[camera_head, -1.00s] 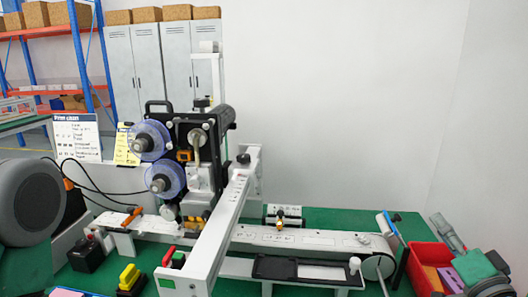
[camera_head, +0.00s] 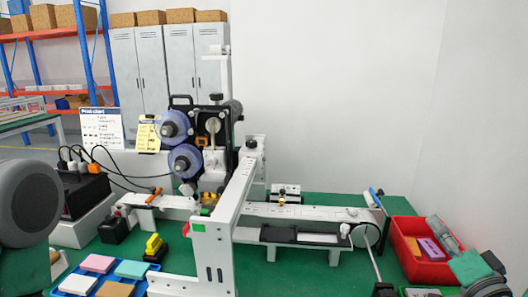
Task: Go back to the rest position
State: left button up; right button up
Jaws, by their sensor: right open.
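My right gripper (camera_head: 456,246) is at the lower right edge of the view, with grey, green and dark parts showing. Its jaws are open, and nothing shows held between them. It overlaps the right side of a red bin (camera_head: 397,250) in the picture; I cannot tell how high above it is. The bin holds orange and purple blocks. My left gripper is not in view.
A labelling machine with blue reels (camera_head: 174,124) and a white conveyor (camera_head: 305,212) fills the middle of the green table (camera_head: 190,255). A blue tray (camera_head: 68,288) of coloured blocks is at lower left. A black box (camera_head: 85,190) with cables stands at left.

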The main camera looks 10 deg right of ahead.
jog(key=s+a+f+n+g+y, duration=0.1)
jog(key=s+a+f+n+g, duration=0.2)
jog(key=f, duration=0.4)
jog(key=s+a+f+n+g+y, duration=0.1)
jog(key=s+a+f+g, duration=0.25)
jog(key=f, duration=0.45)
jog(key=s+a+f+n+g+y, duration=0.1)
jog(key=s+a+f+n+g, duration=0.15)
jog(key=f+g, duration=0.35)
jog(key=s+a+f+n+g+h, duration=0.1)
jog(key=s+f+n+g, duration=0.15)
jog(key=s+f, duration=0.5)
jog(key=s+a+f+n+g, duration=0.15)
jog(key=s+f+g, duration=0.25)
jog(key=s, duration=0.7)
pick_arm(q)
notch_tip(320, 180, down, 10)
jog(key=b, duration=1)
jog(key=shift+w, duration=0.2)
pick_arm(e)
notch_tip(320, 180, down, 9)
jog(key=w+a, duration=0.1)
jog(key=shift+w+a+n+h, duration=0.2)
jog(key=shift+n+h, duration=0.1)
jog(key=shift+n, duration=0.05)
